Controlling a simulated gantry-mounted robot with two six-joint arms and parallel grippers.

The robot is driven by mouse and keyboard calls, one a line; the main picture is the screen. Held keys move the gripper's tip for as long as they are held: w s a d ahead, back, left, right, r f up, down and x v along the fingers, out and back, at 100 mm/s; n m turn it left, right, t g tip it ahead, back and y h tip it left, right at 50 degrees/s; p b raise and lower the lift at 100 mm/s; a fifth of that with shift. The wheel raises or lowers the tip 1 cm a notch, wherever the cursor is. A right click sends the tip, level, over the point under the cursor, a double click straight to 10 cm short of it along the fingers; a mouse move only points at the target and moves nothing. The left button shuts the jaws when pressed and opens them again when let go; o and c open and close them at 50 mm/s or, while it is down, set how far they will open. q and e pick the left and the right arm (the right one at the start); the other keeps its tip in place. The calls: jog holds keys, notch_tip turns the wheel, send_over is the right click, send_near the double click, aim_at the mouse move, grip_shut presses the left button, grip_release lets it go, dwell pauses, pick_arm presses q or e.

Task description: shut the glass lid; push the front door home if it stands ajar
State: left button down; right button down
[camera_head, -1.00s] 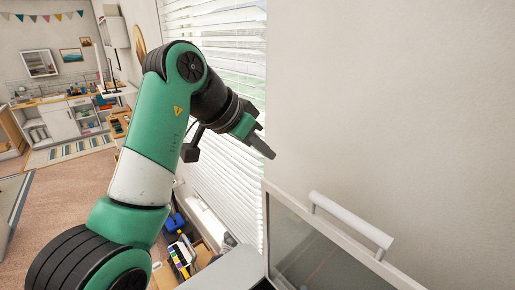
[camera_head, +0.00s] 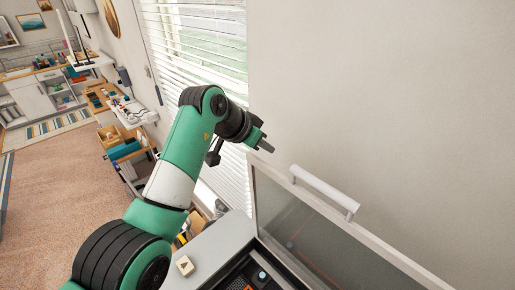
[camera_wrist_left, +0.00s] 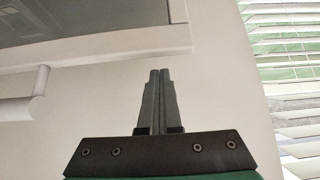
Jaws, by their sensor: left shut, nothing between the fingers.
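The glass lid (camera_head: 300,228) stands raised, its pale frame around a grey see-through pane. A white bar handle (camera_head: 325,190) sits along its upper edge. My left gripper (camera_head: 268,147) is shut and empty, close to the lid's upper left corner in the head view; I cannot tell whether they touch there. In the left wrist view the closed fingers (camera_wrist_left: 160,72) point up the picture, with the lid's frame (camera_wrist_left: 110,48) beyond them and the handle (camera_wrist_left: 22,108) at left. The front door and my right gripper are not in view.
The machine's grey top (camera_head: 222,240) carries a small beige button block (camera_head: 184,265) beside the dark interior (camera_head: 255,272). A plain wall stands behind the lid, and window blinds (camera_head: 195,50) are behind my arm. A cart (camera_head: 125,150) stands beyond to the left.

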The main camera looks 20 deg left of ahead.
aim_at(257, 157)
pick_arm(q)
jog(key=shift+s+a+f, duration=0.1)
jog(key=shift+s+a, duration=0.2)
jog(key=shift+s, duration=0.4)
jog(key=shift+s+a, duration=0.25)
jog(key=shift+s, duration=0.45)
